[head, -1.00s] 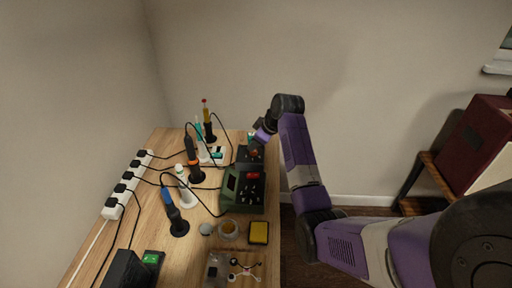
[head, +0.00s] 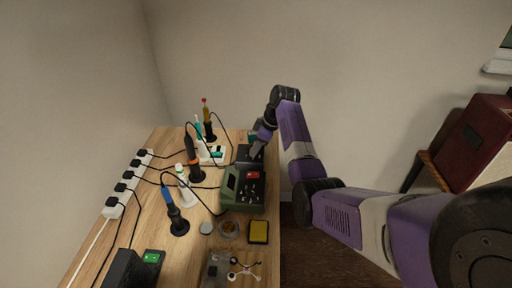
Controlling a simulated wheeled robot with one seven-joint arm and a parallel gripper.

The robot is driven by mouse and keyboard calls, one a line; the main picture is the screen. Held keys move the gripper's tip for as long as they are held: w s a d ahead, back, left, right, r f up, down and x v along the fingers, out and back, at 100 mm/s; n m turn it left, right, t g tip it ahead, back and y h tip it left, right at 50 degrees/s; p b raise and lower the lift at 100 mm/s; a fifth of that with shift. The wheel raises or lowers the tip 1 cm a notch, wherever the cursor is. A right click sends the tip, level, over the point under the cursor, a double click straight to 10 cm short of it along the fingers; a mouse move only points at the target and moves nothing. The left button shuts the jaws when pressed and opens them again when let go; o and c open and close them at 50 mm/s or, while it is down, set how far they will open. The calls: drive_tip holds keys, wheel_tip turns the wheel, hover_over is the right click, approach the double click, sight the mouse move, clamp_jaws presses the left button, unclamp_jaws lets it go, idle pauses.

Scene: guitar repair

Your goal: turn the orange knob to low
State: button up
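My gripper (head: 255,151) points down at a dark box (head: 242,153) behind the green soldering station (head: 243,188). Its fingertips are small and merge with the box, so I cannot tell whether they are open or shut, or whether they touch anything. I cannot make out the orange knob; the gripper covers part of the box's top. The green station has a red display (head: 253,175) and several small controls on its face.
Soldering irons in stands, with a blue (head: 168,195) and an orange (head: 191,143) handle, stand left of the stations with cables. A white power strip (head: 128,184) lies along the left. A yellow sponge (head: 258,231) and small tins are in front. Floor lies right of the table.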

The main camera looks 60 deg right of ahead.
drive_tip(key=shift+f, duration=0.1)
clamp_jaws()
idle(0.3)
drive_tip(key=shift+a+r+m+h+p, duration=0.2)
drive_tip(key=shift+m+h+p, duration=0.2)
drive_tip(key=shift+m+p, duration=0.7)
drive_tip(key=m+h+p, duration=0.1)
drive_tip(key=m+p, duration=0.2)
drive_tip(key=shift+w+a, duration=0.1)
drive_tip(key=shift+w, duration=0.05)
drive_tip(key=m+g+h+p, duration=0.1)
drive_tip(key=m, duration=0.1)
drive_tip(key=m+h+p, duration=0.1)
drive_tip(key=m, duration=0.2)
drive_tip(key=shift+w+a+f+m+g, duration=0.1)
drive_tip(key=shift+m+g, duration=0.2)
drive_tip(key=shift+g, duration=0.1)
